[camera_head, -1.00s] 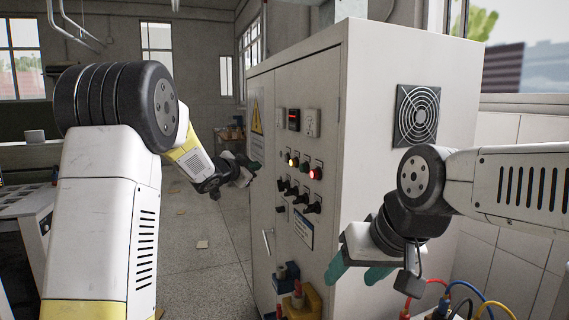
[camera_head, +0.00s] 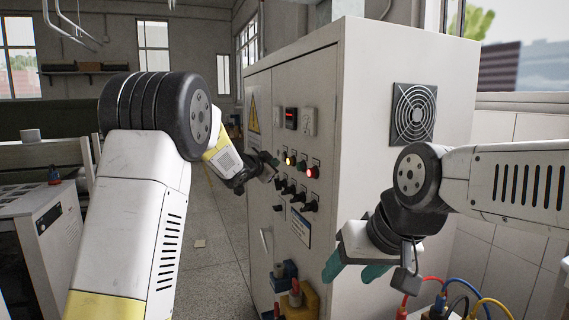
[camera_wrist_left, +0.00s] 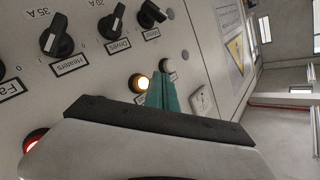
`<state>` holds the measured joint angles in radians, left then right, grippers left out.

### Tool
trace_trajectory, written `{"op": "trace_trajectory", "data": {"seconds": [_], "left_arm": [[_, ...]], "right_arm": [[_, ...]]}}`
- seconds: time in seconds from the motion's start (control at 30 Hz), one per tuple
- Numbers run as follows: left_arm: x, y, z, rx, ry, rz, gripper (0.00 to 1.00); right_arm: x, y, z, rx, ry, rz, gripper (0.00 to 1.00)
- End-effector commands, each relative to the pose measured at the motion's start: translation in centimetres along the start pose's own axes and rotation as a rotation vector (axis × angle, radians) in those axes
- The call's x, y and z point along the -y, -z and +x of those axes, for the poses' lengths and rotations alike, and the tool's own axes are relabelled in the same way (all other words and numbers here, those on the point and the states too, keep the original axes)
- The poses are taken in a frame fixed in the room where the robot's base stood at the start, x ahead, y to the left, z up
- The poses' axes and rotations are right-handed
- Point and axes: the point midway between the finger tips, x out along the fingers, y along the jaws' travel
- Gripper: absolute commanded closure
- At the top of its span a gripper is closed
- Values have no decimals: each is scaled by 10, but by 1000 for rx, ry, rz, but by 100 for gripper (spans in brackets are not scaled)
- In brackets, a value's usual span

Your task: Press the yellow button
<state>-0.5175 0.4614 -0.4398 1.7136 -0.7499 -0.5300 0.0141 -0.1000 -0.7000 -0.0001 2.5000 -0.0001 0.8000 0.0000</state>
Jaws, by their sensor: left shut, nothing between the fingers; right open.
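The yellow button (camera_head: 290,159) is lit on the front panel of the grey-white cabinet (camera_head: 385,180). In the left wrist view the yellow button (camera_wrist_left: 139,83) glows just left of my teal fingertips. My left gripper (camera_head: 270,160) is shut and empty, in front of the panel just left of the yellow button. Its closed fingers (camera_wrist_left: 163,88) lie between the yellow button and a pale button in the wrist view. I cannot tell whether they touch the panel. My right gripper (camera_head: 352,270) is open and empty, in front of the cabinet's side.
A red lit button (camera_head: 312,172) sits right of the yellow one. Several black rotary switches (camera_head: 297,193) are below. A white socket (camera_wrist_left: 201,101) is near the fingers in the wrist view. Coloured cables (camera_head: 465,295) lie at the lower right. Floor is open left of the cabinet.

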Motion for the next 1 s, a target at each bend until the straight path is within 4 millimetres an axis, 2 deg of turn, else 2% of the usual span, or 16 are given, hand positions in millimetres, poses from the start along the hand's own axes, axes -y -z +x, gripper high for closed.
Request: {"op": "trace_trajectory", "data": {"seconds": [0.23,1.0], "left_arm": [[-6,6,8,1,0,0,100],[-6,6,9,1,0,0,100]], "right_arm": [[0,0,0,0,0,0,41],[0,0,0,0,0,0,41]]}}
